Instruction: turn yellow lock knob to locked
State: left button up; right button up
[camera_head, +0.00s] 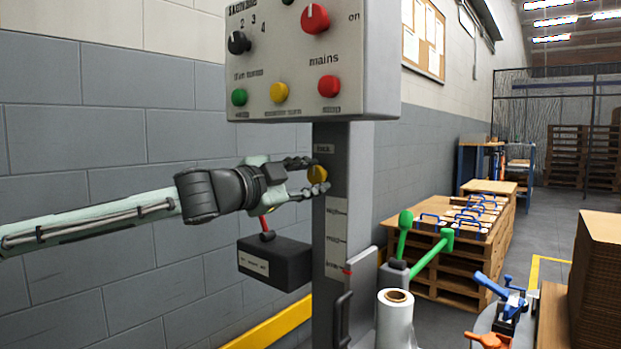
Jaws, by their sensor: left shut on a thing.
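The yellow lock knob (317,175) sits on the front of the grey column (336,215), below the control box (310,55). My left gripper (316,176) reaches in from the left, with one finger above the knob and one below it. It is shut on the knob, and its fingers partly cover it. A small label sits just above the knob, too small to read surely. Which way the knob is turned cannot be told. My right gripper is not in view.
The control box carries a red mains knob (315,19), a black selector (239,42) and coloured buttons. A black box (274,262) with a red lever is under my left gripper. Green-handled levers (431,254) and a white roll (395,320) stand right of the column.

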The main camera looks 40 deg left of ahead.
pick_arm(q)
jog(key=o, duration=1.2)
jog(key=shift+c, duration=0.2)
jog(key=shift+s+a, duration=0.1)
jog(key=shift+s, duration=0.75)
jog(key=shift+s+a, duration=0.2)
jog(key=shift+s, duration=2.7)
